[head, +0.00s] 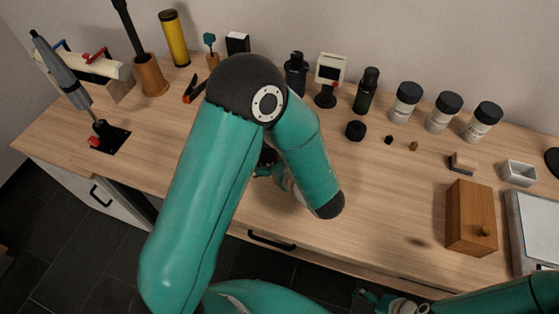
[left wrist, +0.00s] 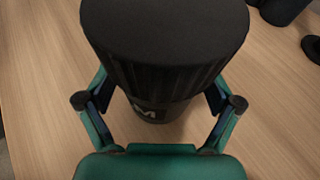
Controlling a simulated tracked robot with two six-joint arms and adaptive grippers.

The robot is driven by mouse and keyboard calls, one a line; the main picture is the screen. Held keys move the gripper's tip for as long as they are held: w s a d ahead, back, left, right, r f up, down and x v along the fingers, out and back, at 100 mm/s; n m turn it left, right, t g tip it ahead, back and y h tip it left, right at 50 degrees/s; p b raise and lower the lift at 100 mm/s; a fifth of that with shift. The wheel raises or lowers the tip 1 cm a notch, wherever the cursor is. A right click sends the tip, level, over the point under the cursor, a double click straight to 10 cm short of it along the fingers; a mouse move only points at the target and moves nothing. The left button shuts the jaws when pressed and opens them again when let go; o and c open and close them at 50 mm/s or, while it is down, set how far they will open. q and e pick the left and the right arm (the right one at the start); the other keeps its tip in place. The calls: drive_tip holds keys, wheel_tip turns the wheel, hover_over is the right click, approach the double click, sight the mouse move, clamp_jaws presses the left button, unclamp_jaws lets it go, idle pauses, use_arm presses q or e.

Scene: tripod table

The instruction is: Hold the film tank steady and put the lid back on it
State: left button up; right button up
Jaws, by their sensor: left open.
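A black film tank (left wrist: 165,30) fills the top of the left wrist view. It has a broad, flat, ribbed top over a narrower body with pale lettering. The top looks closed; I cannot tell whether this is a separate lid. My left gripper (left wrist: 160,95) is open, with one finger on each side of the tank; contact is unclear. In the head view, my left arm hides most of the tank and my left gripper (head: 265,168). My right gripper (head: 368,297) is at the bottom edge, away from the bench things; its finger opening is unclear.
A short black cylinder (head: 355,130) stands right of my left arm. Behind it are dark bottles (head: 367,92) and several black-capped jars (head: 441,112). A wooden box (head: 470,218) stands at the right. The front middle of the bench (head: 375,215) is clear.

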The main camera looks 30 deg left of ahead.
use_arm(q)
drive_tip(key=shift+s+d+r, duration=0.1)
drive_tip(key=shift+d+r, duration=0.1)
drive_tip(key=shift+d, duration=0.15)
drive_tip(key=v, duration=1.1)
drive_tip(key=shift+s+b, duration=0.15)
drive_tip(key=shift+b, duration=0.2)
